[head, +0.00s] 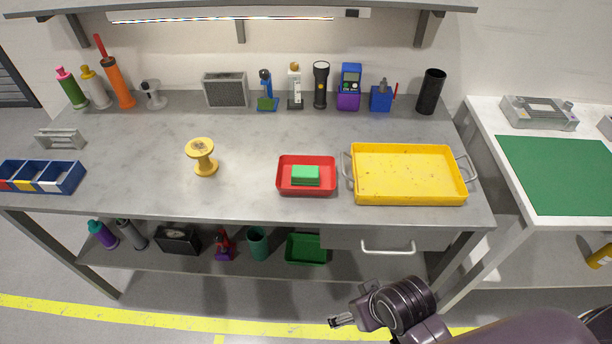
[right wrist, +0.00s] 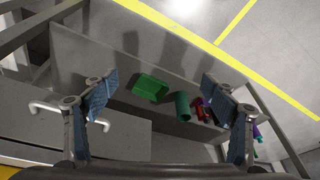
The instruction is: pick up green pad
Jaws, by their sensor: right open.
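The green pad (head: 305,173) is a small green block lying in a red tray (head: 281,186) near the front edge of the grey workbench (head: 245,195). My right gripper (head: 337,322) is low in front of the bench, below the bench top and well apart from the pad. In the right wrist view my right gripper (right wrist: 160,98) has its two fingers spread wide with nothing between them that it touches. That view looks over the lower shelf, and the pad does not show there. My left gripper is not in view.
A yellow tray (head: 410,200) with handles stands right of the red tray. A yellow spool (head: 203,158) stands to the left. Bottles, a flashlight (head: 320,85) and other items line the back. A drawer handle (head: 388,248) juts from the front. A green bin (right wrist: 150,88) sits on the lower shelf.

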